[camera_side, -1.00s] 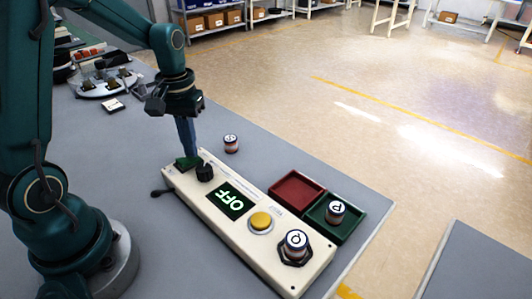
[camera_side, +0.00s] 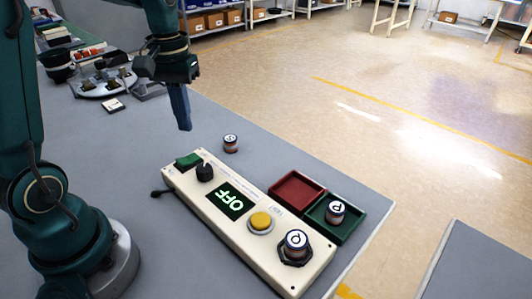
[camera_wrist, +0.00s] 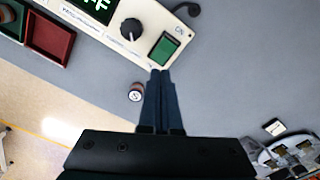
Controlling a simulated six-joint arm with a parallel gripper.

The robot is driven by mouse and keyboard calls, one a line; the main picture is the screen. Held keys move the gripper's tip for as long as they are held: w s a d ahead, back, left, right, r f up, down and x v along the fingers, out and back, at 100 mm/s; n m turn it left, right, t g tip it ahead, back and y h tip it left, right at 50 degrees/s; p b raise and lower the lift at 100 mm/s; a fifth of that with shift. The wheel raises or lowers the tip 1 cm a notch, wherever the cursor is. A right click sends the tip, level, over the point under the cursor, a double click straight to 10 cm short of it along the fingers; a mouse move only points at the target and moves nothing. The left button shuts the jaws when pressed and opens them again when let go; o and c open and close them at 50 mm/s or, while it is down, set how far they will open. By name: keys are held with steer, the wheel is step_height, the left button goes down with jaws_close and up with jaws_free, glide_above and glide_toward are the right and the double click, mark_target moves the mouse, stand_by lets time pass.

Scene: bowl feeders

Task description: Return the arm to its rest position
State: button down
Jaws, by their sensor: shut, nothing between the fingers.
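My gripper (camera_side: 184,127) hangs above the grey table, beyond the far end of the cream control box (camera_side: 222,243). Its fingers are shut with nothing between them. In the wrist view my gripper (camera_wrist: 161,73) points toward the green rocker switch (camera_wrist: 164,49), which shows free of it in the side view. The box also carries a black knob (camera_side: 204,173), a display (camera_side: 231,201) reading OFF, a yellow button (camera_side: 261,221) and a labelled cylinder (camera_side: 296,242) in a dark holder at its near end.
A small labelled cylinder (camera_side: 230,143) stands on the table near the box. A red tray (camera_side: 296,190) is empty; a green tray (camera_side: 345,228) holds another labelled cylinder (camera_side: 335,212). A round fixture (camera_side: 104,82) with parts stands at the back left. Bare table lies left of the box.

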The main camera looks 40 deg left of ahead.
steer(key=s+d+r+m+t, duration=0.3)
steer(key=s+d+r, duration=0.1)
steer(key=d+r, duration=0.25)
steer(key=s+d+f+m+t, duration=0.2)
steer(key=s+d+f+m, duration=0.1)
steer(key=s, duration=0.3)
steer(key=shift+d+t, duration=0.3)
steer(key=shift+d, duration=0.5)
steer(key=shift+s+f, duration=0.1)
